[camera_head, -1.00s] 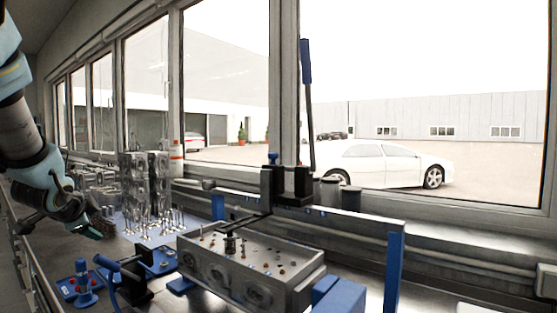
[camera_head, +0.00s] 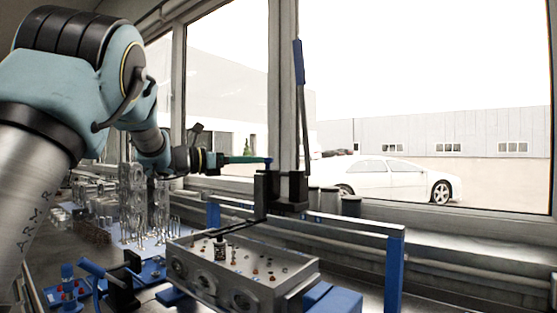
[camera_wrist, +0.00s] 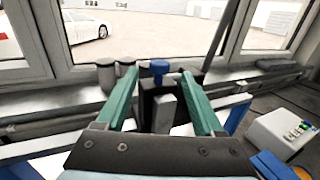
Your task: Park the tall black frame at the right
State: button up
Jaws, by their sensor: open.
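My gripper (camera_head: 262,160) is level with the knob, coming from the left.
The rail (camera_head: 345,221) runs rightward to a blue post (camera_head: 394,270), and its right stretch is clear. The grey engine block (camera_head: 240,270) sits below. Dark cylinders (camera_head: 350,204) stand by the window. A white control box (camera_wrist: 285,132) lies at the right in the wrist view.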

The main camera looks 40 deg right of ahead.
jog(key=s+d+p, duration=0.1)
jog(key=d+p, duration=0.2)
jog(key=d, duration=0.6)
jog(key=shift+p, duration=0.4)
grip_shut()
dwell(0.9)
